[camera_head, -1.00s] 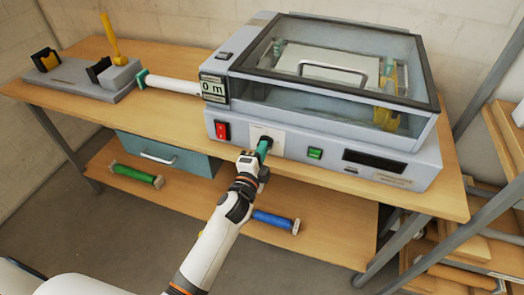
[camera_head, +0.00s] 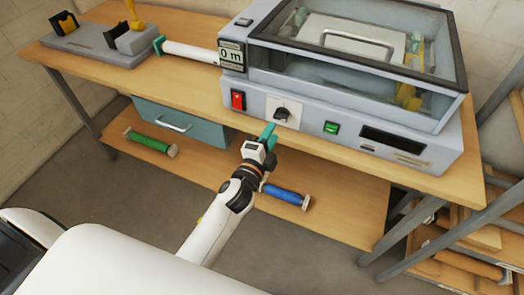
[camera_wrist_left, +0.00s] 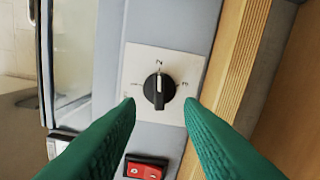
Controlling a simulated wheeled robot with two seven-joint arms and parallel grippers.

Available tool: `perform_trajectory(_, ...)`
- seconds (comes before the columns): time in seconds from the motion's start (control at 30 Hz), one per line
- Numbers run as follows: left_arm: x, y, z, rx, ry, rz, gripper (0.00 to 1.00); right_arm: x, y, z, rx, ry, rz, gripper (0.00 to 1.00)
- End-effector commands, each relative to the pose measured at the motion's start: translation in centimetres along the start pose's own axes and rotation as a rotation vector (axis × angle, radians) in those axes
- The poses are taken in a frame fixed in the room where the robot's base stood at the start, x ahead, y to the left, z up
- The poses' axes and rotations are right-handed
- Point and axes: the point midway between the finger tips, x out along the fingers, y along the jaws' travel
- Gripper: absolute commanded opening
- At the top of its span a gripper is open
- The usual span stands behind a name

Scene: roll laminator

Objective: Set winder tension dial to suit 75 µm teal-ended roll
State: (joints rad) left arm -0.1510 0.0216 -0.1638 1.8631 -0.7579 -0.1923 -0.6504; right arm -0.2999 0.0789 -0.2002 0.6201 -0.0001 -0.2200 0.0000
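The black tension dial (camera_head: 282,113) sits on a pale square plate on the laminator's front panel. In the left wrist view the dial (camera_wrist_left: 159,89) shows a white pointer line turned to the mark at the plate's top; the lettering is too small to read surely. My left gripper (camera_head: 268,133) is just in front of and below the dial, apart from it. Its green fingers (camera_wrist_left: 160,108) are spread on either side of the dial, empty. A teal-ended roll (camera_head: 190,50) lies between the stand and the laminator. My right gripper is not in view.
The laminator (camera_head: 350,75) has a closed clear lid, a red switch (camera_head: 238,99), a green button (camera_head: 331,128) and a display reading 0 m (camera_head: 231,56). A green roll (camera_head: 150,142) and a blue roll (camera_head: 287,195) lie on the lower shelf.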

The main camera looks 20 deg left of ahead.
Motion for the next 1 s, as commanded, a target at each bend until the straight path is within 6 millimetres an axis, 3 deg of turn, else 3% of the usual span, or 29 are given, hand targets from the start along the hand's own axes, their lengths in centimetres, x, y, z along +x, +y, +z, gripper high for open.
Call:
perform_trajectory(0.1,-2.7,-0.3,0.0,0.000,-0.001,-0.002,0.34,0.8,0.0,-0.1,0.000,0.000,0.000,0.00)
perform_trajectory(0.33,-6.0,-0.2,0.0,0.000,-0.001,-0.002,0.34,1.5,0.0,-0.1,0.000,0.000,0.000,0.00)
perform_trajectory(1.0,-6.7,-0.1,0.0,-0.001,0.000,-0.003,0.34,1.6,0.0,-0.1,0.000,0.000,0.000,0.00)
